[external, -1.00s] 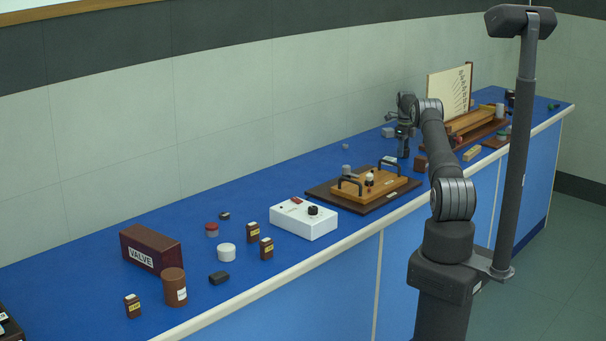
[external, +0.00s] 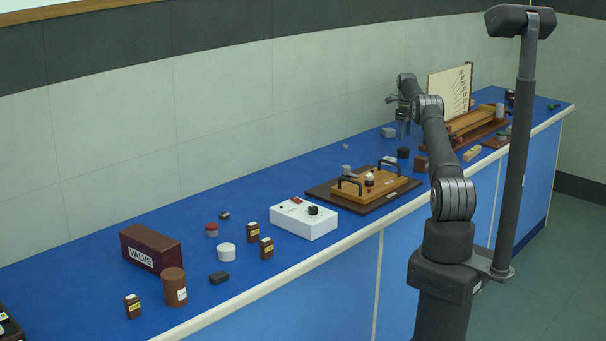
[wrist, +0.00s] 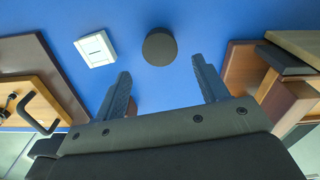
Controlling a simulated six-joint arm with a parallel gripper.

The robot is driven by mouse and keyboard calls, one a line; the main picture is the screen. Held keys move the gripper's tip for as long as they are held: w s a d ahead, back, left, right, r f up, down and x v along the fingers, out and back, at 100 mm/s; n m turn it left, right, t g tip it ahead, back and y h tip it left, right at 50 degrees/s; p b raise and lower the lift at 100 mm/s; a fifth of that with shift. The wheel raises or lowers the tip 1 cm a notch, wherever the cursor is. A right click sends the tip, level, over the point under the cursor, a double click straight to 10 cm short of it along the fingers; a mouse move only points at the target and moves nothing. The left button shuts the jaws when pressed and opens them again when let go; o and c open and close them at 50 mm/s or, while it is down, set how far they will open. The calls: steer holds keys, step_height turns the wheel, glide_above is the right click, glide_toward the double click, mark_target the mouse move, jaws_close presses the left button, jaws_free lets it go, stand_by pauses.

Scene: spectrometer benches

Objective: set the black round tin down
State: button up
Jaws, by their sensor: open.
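The black round tin (external: 403,153) stands on the blue bench top, just right of the board with the two black handles. In the wrist view the tin (wrist: 160,47) shows as a dark disc on bare blue surface, just beyond and between the fingertips. My gripper (external: 402,130) is above the tin, pointing down, with a gap between them. In the wrist view its two fingers (wrist: 162,72) are spread wide and hold nothing.
The dark board (external: 330,192) with a wooden handled tray lies to the left. In the wrist view a white square box (wrist: 96,49) lies left of the tin. A brown block (external: 421,164) and a wooden apparatus (external: 470,122) stand to the right.

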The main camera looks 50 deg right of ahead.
mark_target(404, 149)
steer(key=shift+r, duration=2.3)
step_height(404, 149, down, 12)
steer(key=shift+r, duration=1.25)
steer(key=shift+f, duration=0.1)
